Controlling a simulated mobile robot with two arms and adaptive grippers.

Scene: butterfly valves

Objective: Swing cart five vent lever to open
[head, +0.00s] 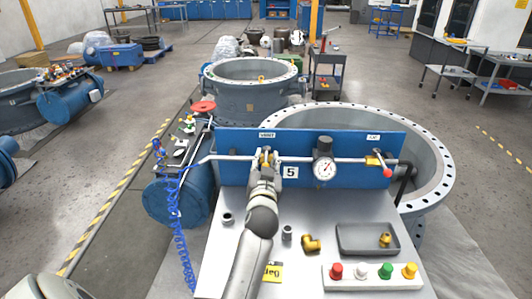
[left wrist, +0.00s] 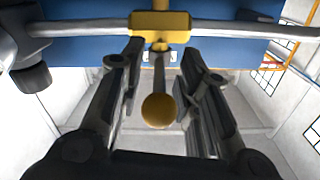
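The blue panel (head: 225,141) of cart five carries a "VENT" label and a "5" plate (head: 290,171). The brass vent valve (left wrist: 160,27) sits on a horizontal pipe (left wrist: 232,30) below that label. Its lever (left wrist: 159,75) has a yellow ball knob (left wrist: 159,110) and points toward my left wrist camera. My left gripper (head: 265,163) is at the vent valve and hides much of it in the head view. In the left wrist view its fingers (left wrist: 160,65) are apart, one on each side of the lever, with gaps visible. My right gripper is not in view.
A gauge (head: 323,168) and a red-ended lever (head: 387,172) stand right of the vent valve. On the grey cart top (head: 220,262) are a brass elbow (head: 311,243), a grey tray (head: 350,247) and a button box (head: 372,284). A blue hose (head: 178,235) hangs at the left.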

